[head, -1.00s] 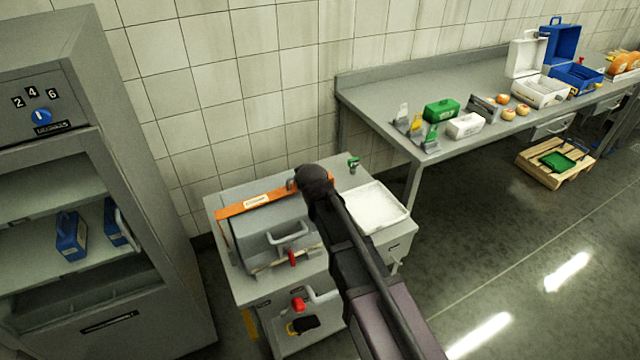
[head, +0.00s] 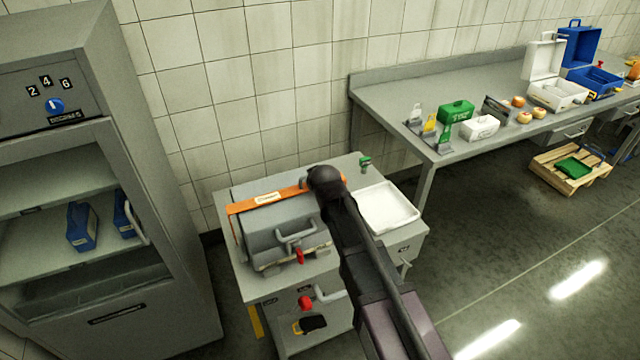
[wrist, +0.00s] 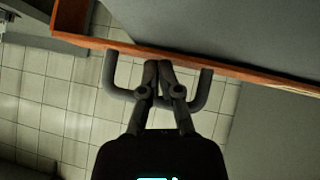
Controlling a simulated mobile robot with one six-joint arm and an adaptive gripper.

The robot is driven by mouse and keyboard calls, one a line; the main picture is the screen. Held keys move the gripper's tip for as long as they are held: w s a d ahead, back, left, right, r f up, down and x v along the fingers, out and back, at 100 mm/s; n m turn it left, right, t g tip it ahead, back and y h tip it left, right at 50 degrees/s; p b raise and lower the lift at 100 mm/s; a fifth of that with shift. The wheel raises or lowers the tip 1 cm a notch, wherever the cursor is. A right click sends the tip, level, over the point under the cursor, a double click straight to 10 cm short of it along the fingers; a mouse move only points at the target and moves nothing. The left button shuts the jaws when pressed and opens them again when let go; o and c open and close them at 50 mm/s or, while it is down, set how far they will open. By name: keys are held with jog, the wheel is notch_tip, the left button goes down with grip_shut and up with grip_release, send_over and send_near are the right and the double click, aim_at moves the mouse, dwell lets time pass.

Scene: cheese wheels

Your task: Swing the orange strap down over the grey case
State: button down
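The grey case (head: 262,239) sits on a grey cart, with a grey handle and a red latch (head: 300,257) on its front. The orange strap (head: 240,207), with a pale label, stands raised along the case's back upper edge. In the wrist view the strap (wrist: 235,69) crosses the picture, with a grey U-shaped handle (wrist: 109,77) on it. My gripper (wrist: 157,64) has its two fingers close together around the bar of that handle. In the head view my dark arm end covers the strap's right part, so the fingers are hidden there.
A white tray (head: 388,208) lies on the cart right of my arm, and a small green item (head: 365,163) stands behind it. A grey cabinet (head: 175,250) is at the left. A long workbench (head: 390,92) with boxes runs along the wall.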

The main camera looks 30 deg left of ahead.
jog(key=p+v, duration=0.1)
jog(key=v, duration=0.1)
jog(key=p+v, duration=0.2)
jog(key=v, duration=0.1)
jog(key=w+d+p+v, duration=0.1)
jog(key=p+v, duration=0.1)
jog(key=shift+r, duration=0.3)
jog(key=shift+p+v, duration=1.05)
jog(key=shift+v, duration=0.2)
jog(key=shift+w+d, duration=0.1)
jog(key=shift+d, duration=0.1)
